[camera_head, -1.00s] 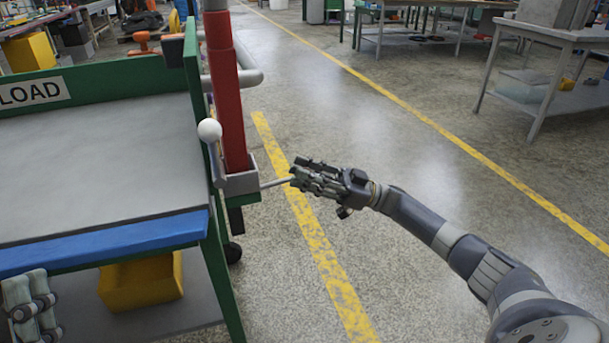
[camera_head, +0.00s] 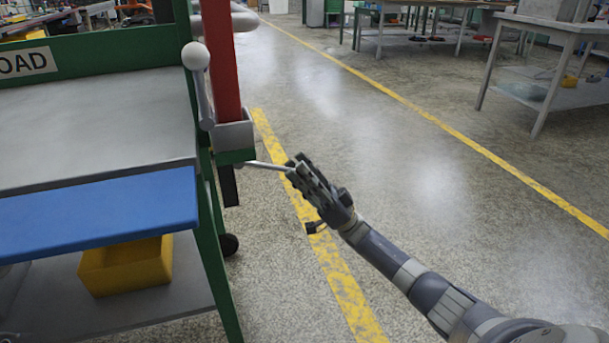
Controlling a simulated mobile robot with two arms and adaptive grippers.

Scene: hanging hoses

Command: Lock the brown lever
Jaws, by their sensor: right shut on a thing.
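A grey metal rod lever (camera_head: 264,165) sticks out to the right from a bracket at the foot of a red post (camera_head: 222,65). My right gripper (camera_head: 293,168) is shut on the outer end of this rod, and its fingers hide the tip. No brown colour shows on the rod, so I cannot tell its knob colour. The rod slopes slightly down to the right. A second lever with a white ball knob (camera_head: 195,57) stands upright on the left side of the post, untouched. My left gripper is not in view.
A green-framed cart with a grey top (camera_head: 95,130) and a blue front edge (camera_head: 100,213) fills the left. A yellow bin (camera_head: 125,266) sits on its lower shelf. The floor right of the post is clear. A grey table (camera_head: 560,35) stands far right.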

